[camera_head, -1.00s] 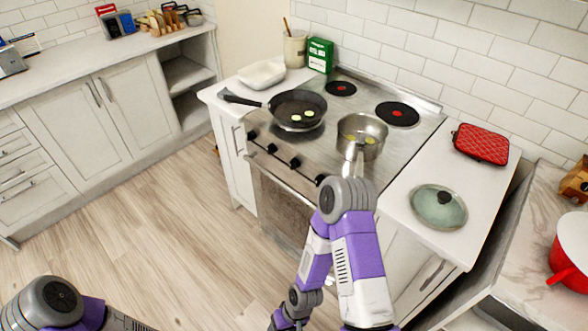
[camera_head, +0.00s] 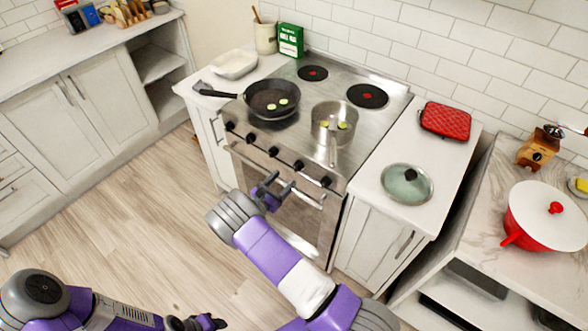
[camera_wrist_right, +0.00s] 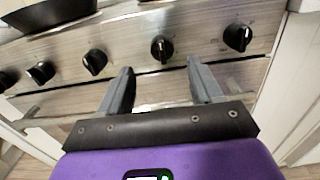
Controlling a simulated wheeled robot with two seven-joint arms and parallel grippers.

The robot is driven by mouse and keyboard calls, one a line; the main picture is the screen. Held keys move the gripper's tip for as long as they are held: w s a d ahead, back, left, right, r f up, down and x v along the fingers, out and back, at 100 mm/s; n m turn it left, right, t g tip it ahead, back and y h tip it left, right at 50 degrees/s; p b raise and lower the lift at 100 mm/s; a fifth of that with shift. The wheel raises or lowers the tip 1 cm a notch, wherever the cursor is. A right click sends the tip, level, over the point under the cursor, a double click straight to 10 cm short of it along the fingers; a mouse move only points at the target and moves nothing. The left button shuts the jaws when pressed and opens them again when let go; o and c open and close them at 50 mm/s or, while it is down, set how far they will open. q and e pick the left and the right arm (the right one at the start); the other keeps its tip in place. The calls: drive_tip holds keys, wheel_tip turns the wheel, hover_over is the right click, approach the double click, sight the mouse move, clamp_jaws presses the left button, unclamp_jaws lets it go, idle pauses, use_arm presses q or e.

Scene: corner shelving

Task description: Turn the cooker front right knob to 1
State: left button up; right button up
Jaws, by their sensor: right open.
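The cooker (camera_head: 385,120) has a row of black knobs on its front panel. The rightmost knob (camera_head: 325,181) and the one to its left (camera_head: 299,165) show clear of my gripper. In the right wrist view the rightmost knob (camera_wrist_right: 238,36) lies beyond the right finger. The second knob from the right (camera_wrist_right: 162,48) lies ahead, between the finger lines. No knob's number can be read. My right gripper (camera_head: 281,182) is open and empty, in front of the oven door just below the panel. It also shows in the wrist view (camera_wrist_right: 160,67). My left gripper (camera_head: 197,323) is low at the bottom edge, its jaws unclear.
A frying pan (camera_head: 258,101) and a steel saucepan (camera_head: 328,131) stand on the hob, the saucepan's handle pointing frontward. The oven handle (camera_head: 247,153) runs below the knobs. A glass lid (camera_head: 395,190) lies on the right counter. The floor at left is clear.

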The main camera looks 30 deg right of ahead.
sight(295, 170)
drive_tip(key=x, duration=0.6)
drive_tip(key=shift+d+f, duration=0.1)
drive_tip(key=shift+d, duration=0.3)
drive_tip(key=c, duration=1.1)
drive_tip(key=shift+o, duration=0.2)
drive_tip(key=shift+b, duration=0.3)
